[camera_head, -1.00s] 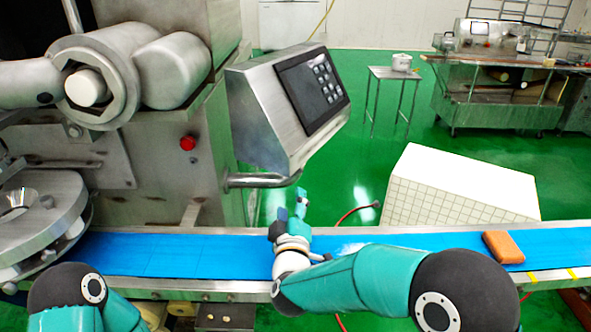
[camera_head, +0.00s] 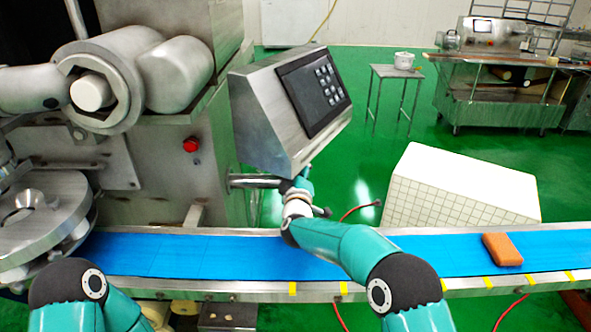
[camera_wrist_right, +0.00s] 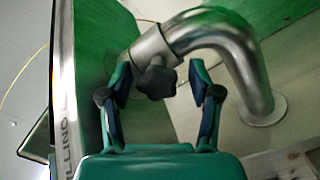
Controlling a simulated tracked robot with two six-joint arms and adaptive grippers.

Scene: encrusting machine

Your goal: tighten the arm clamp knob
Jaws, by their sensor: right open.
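The dark lobed clamp knob (camera_wrist_right: 157,82) hangs under a metal collar (camera_wrist_right: 150,45) on the bent steel support arm (camera_wrist_right: 238,65) in the right wrist view. My right gripper (camera_wrist_right: 159,78) is open, with one finger on each side of the knob in that picture. A gap shows on both sides, and I cannot tell how deep the knob sits between the fingers. In the head view the right gripper (camera_head: 300,185) is just below the control panel (camera_head: 290,105), at the end of its support arm (camera_head: 252,181); the knob is hidden there. My left gripper is out of view.
A blue conveyor belt (camera_head: 190,253) runs across the front, with an orange-brown block (camera_head: 502,249) on its right part. The large steel machine (camera_head: 160,150) with a red button (camera_head: 191,145) stands left. A white tiled box (camera_head: 455,195) stands behind the belt.

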